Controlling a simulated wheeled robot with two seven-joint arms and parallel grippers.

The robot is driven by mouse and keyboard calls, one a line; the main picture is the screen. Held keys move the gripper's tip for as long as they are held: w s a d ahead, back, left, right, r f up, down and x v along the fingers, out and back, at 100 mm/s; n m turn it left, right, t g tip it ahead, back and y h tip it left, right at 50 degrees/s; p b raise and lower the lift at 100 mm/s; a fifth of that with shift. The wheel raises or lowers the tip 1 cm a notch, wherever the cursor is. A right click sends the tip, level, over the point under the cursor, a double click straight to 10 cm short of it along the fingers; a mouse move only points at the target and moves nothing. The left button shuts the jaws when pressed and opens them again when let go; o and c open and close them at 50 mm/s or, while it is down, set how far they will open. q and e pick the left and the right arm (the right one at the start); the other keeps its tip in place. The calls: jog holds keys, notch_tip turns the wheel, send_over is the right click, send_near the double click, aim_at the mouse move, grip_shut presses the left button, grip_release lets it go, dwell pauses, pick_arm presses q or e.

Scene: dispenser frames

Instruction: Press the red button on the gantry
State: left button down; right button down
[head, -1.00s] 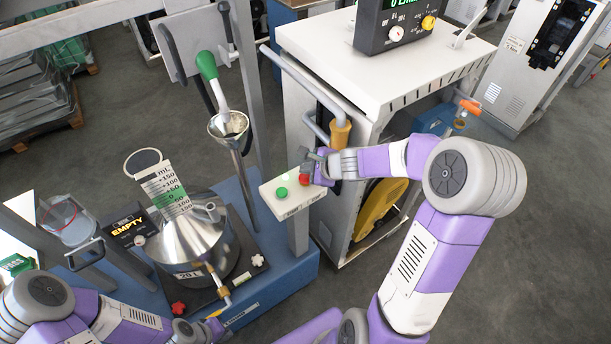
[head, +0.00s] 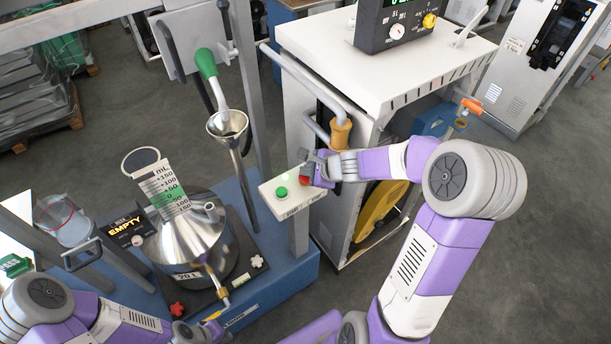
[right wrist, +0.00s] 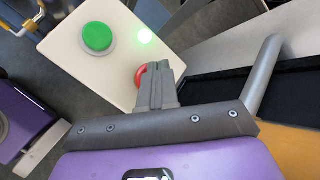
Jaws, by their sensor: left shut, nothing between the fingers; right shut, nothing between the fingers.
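The red button (head: 306,180) sits on the right part of a white button panel on a post, beside a green button (head: 281,191). It is partly hidden by my right gripper (head: 311,168). In the right wrist view the red button (right wrist: 141,75) shows behind and left of the shut fingertips (right wrist: 160,72). The fingertips overlap the button there; I cannot tell whether they touch it. My right gripper is shut and empty. My left gripper (head: 222,333) is low at the bottom left, near the base of the frame, shut and empty.
A steel vessel (head: 188,236) with a scale and an "EMPTY" display (head: 125,227) stands left of the panel. A funnel (head: 228,123) rises behind it. A white cabinet (head: 385,65) with a grey handle and yellow grip stands close on the right of the panel.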

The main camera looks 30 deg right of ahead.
aim_at(308, 178)
jog(key=shift+f+b, duration=0.35)
jog(key=shift+r, duration=0.1)
dwell(0.5)
jog(key=shift+r+p, duration=0.85)
notch_tip(308, 178, up, 5)
jog(key=p, duration=0.4)
jog(key=shift+r+p, duration=0.1)
jog(key=shift+p, duration=0.3)
